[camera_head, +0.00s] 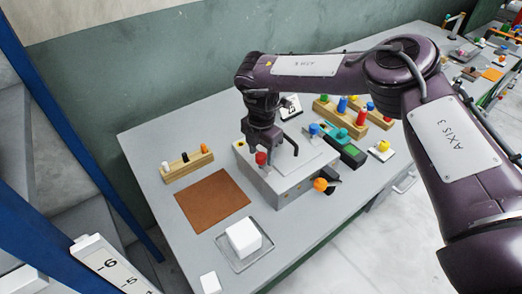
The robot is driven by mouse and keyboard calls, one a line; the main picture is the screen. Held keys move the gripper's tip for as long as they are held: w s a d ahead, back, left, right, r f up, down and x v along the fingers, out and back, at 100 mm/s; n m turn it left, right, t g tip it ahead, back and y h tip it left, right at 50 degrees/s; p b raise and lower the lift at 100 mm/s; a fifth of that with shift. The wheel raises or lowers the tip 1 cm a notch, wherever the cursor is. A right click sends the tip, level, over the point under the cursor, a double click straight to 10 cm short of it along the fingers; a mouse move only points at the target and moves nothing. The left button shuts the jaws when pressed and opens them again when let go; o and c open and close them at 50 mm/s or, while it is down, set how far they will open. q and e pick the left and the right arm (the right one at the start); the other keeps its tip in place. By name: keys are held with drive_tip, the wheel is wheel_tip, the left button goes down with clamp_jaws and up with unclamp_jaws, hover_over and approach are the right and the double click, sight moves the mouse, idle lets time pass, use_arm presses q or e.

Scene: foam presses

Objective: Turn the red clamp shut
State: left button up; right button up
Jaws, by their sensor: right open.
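The red clamp (261,158) is a small red knob-like piece at the left part of the top of a grey metal press box (292,187) on the table. My right gripper (273,154) hangs from my purple arm above the box. Its fingers are open, on either side of or very close to the red clamp; contact cannot be told. The gripper body hides part of the box top behind the clamp. My left gripper is not in view.
A brown mat (212,201) and a white block on a clear tray (243,238) lie left and in front of the box. An orange knob (320,184) sticks out at its right. A wooden rack (187,163) stands left; pegged wooden blocks (338,117) crowd the back right.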

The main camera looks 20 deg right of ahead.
drive_tip(key=shift+f, duration=0.55)
drive_tip(key=shift+c, duration=0.4)
drive_tip(key=c, duration=0.9)
